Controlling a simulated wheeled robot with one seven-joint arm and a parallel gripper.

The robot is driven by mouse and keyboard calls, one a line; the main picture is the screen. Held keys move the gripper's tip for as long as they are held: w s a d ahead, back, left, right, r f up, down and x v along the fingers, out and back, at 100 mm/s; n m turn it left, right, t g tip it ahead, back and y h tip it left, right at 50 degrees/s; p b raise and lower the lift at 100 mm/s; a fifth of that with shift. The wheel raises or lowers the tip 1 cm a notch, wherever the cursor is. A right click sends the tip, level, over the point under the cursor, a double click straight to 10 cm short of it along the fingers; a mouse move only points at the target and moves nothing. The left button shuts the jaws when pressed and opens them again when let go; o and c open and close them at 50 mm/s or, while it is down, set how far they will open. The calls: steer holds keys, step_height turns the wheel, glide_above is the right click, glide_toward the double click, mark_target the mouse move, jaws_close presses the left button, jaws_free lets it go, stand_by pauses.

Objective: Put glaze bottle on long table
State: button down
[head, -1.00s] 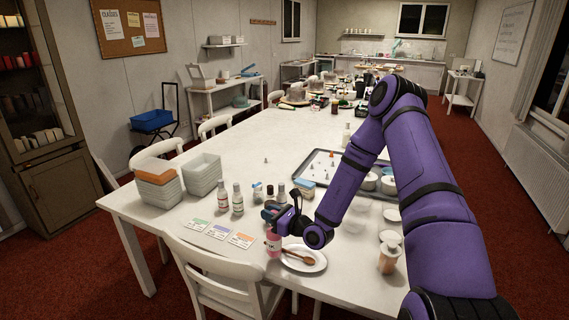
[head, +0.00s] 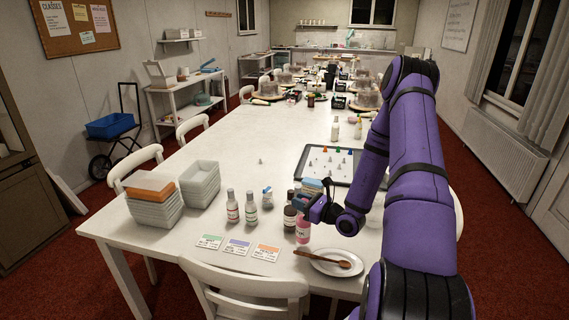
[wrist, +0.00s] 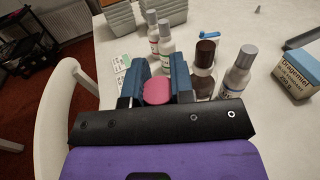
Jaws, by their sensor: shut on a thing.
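The pink glaze bottle (head: 303,231) is upright at the near part of the long white table (head: 225,152). In the wrist view its round pink top (wrist: 157,91) sits between the two blue fingers of my gripper (wrist: 156,86). My gripper (head: 313,205) is shut on it from above. I cannot tell whether its base touches the table. A dark brown bottle (head: 290,210) stands just to its left, and two white-labelled bottles (head: 251,208) stand farther left.
A white plate with a wooden spoon (head: 337,262) lies close in front. Several colour cards (head: 238,246) lie to the left, near stacked grey trays (head: 199,182). A dark tray of small cones (head: 325,164) lies behind. The table's left middle is clear.

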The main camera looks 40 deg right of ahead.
steer(key=s+d+r+m+h, duration=0.2)
steer(key=s+d+h, duration=0.1)
steer(key=s+d, duration=1.2)
steer(key=w+f, duration=0.5)
steer(key=w, duration=0.8)
steer(key=shift+w+a+f+t, duration=0.15)
steer(key=shift+w+a+t, duration=0.15)
steer(key=shift+a, duration=0.05)
steer(key=shift+f, duration=0.15)
steer(key=c, duration=1)
jaws_free()
